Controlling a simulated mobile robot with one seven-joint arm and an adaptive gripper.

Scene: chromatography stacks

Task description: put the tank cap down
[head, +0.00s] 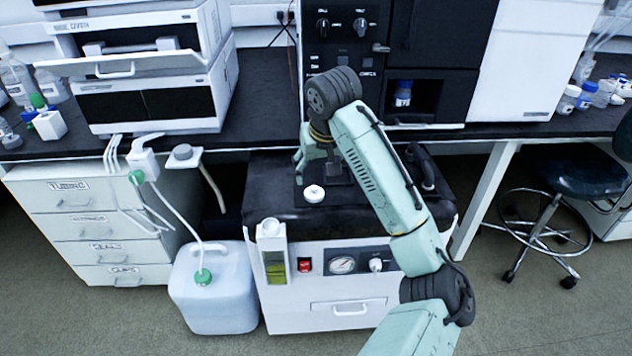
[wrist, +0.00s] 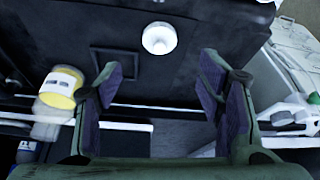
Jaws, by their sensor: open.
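The tank cap, a small white round cap (head: 314,193), lies on the black top of the low white cabinet (head: 258,207). In the wrist view the white cap (wrist: 159,38) rests on the dark surface ahead of the fingers, apart from them. My gripper (head: 308,162) is just behind the cap in the head view, partly hidden by my own arm. In the wrist view my gripper (wrist: 162,82) has its two fingers wide apart with nothing between them.
A translucent jug (head: 212,300) with a green fitting and tube stands left of the cabinet. The black instrument (head: 345,75) stands on the bench behind my gripper. A yellow and white container (wrist: 62,88) shows left of the fingers. A stool (head: 565,175) is at right.

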